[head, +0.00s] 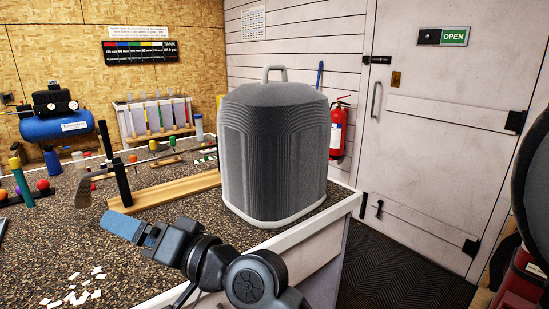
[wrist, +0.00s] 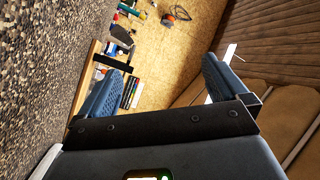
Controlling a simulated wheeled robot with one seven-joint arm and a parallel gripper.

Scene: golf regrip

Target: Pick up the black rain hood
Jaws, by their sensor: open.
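The black rain hood (head: 274,150) appears to be the large dark grey, ribbed, domed piece standing upright near the bench's right corner in the head view. It has a pale rim at its base and a light grey loop handle (head: 274,72) on top. My gripper (head: 124,226) is low and to the left of the hood, apart from it, above the bench's front part. In the wrist view my gripper (wrist: 164,68) has its two blue fingers spread with nothing between them. I cannot make out the hood in the wrist view.
A golf club (head: 86,186) rests across a black upright on a wooden base (head: 175,190) left of the hood. White scraps (head: 78,290) lie on the speckled bench top (head: 60,245). Tubes in a rack (head: 152,118) stand behind. The floor mat (head: 400,262) at right is clear.

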